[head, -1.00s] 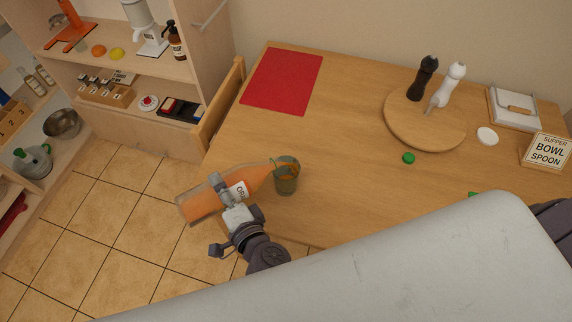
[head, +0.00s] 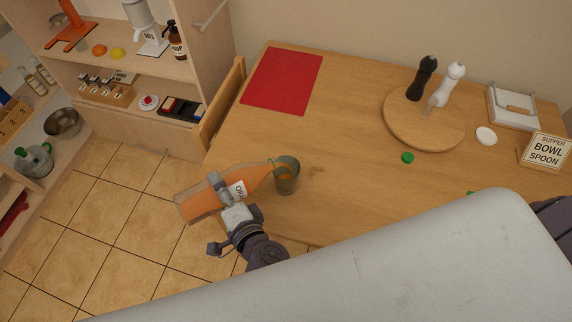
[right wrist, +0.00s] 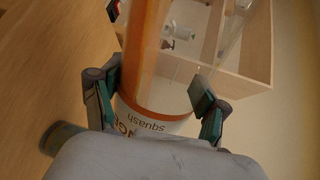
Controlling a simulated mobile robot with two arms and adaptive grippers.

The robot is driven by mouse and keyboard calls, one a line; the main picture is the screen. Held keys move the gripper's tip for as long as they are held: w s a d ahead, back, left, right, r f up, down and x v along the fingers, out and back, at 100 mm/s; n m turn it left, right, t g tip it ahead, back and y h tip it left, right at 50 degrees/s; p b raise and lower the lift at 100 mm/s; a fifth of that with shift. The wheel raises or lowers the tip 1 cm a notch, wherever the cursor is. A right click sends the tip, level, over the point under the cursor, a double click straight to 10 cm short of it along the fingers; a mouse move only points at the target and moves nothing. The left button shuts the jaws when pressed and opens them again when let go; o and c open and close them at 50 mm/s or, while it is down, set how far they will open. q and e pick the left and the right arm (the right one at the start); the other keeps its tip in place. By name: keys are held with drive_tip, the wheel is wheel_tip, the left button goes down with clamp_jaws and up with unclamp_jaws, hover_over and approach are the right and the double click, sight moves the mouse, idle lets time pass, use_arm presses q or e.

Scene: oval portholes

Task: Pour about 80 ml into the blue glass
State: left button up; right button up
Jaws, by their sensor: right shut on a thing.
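A clear bottle of orange squash (head: 205,197) with a white label lies nearly on its side in the air at the table's front left edge. My right gripper (head: 228,200) is shut around its middle; the right wrist view shows the fingers on either side of the bottle (right wrist: 155,95) near the label. The bottle's mouth is at the rim of a tinted, blue-green glass (head: 288,183), which stands upright on the table. Some orange shows inside the glass; its exact level is hard to read. No falling stream is clear. My left gripper is not in view.
A green cap (head: 407,158) lies on the wooden table (head: 345,190). A red mat (head: 283,80) is at the back left. A round board (head: 440,135) holds a dark and a white mill. A sign (head: 546,151) stands at the right. The table's middle is clear.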

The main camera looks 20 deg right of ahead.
drive_tip(key=shift+r+p, duration=0.4)
idle(1.0)
drive_tip(key=shift+f, duration=0.1)
wheel_tip(320, 180, down, 4)
drive_tip(key=n+b, duration=0.1)
drive_tip(key=b, duration=0.4)
drive_tip(key=shift+a+n+h, duration=0.1)
drive_tip(key=shift+n+h, duration=0.2)
drive_tip(key=shift+r, duration=0.25)
drive_tip(key=shift+f+n+b, duration=0.4)
drive_tip(key=shift+f+b, duration=0.05)
drive_tip(key=shift+b, duration=0.4)
idle(0.3)
